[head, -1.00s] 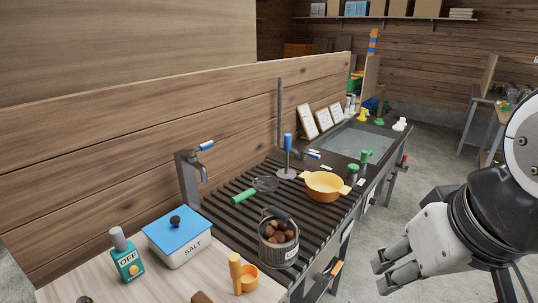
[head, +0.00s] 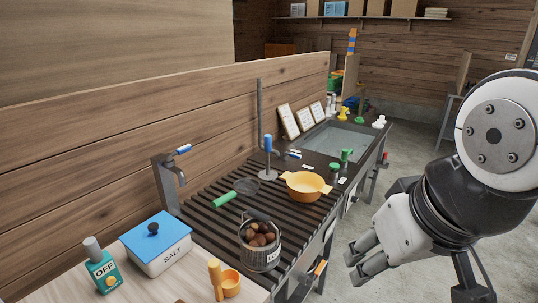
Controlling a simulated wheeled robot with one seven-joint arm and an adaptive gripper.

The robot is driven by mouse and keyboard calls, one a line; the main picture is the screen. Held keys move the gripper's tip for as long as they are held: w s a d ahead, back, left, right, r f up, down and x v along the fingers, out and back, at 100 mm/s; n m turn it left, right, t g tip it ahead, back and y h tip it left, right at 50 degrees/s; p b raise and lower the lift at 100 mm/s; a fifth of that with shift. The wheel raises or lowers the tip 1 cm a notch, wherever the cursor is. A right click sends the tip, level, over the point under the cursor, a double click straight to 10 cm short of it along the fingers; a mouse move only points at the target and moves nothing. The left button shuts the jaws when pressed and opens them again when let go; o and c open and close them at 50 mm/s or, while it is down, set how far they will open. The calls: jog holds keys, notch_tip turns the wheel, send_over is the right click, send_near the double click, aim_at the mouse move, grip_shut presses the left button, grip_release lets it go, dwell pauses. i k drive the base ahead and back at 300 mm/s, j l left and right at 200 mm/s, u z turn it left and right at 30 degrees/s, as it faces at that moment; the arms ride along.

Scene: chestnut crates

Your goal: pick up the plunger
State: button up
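An upright tool with a blue handle (head: 268,144), a thin stem and a flat grey disc base stands on the dark slatted counter (head: 206,210). It may be the plunger, but I cannot tell for certain. Small yellow (head: 343,113), green (head: 359,120) and white (head: 379,121) pieces stand beyond it by the sink, too small to identify. My gripper (head: 355,266) is at the lower right, in front of the counter over the floor. Its fingers are apart with nothing between them. It is well apart from the blue-handled tool.
A yellow pan (head: 306,195), a grey pot of chestnuts (head: 261,259) and a green-handled strainer (head: 225,200) surround the tool. A tap (head: 166,178) stands left. The floor right is clear.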

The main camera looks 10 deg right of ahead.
aim_at(267, 174)
jog(key=u, duration=0.5)
jog(key=i+l+u, duration=0.25)
jog(key=l+u, duration=0.3)
jog(key=l, duration=0.15)
jog(key=i+l+u, duration=0.1)
jog(key=l+u, duration=0.15)
jog(key=l, duration=0.2)
jog(key=i+l, duration=0.15)
jog(key=l, duration=0.65)
jog(key=i+l+u, duration=0.15)
jog(key=l, duration=1.5)
jog(key=i+u, duration=0.05)
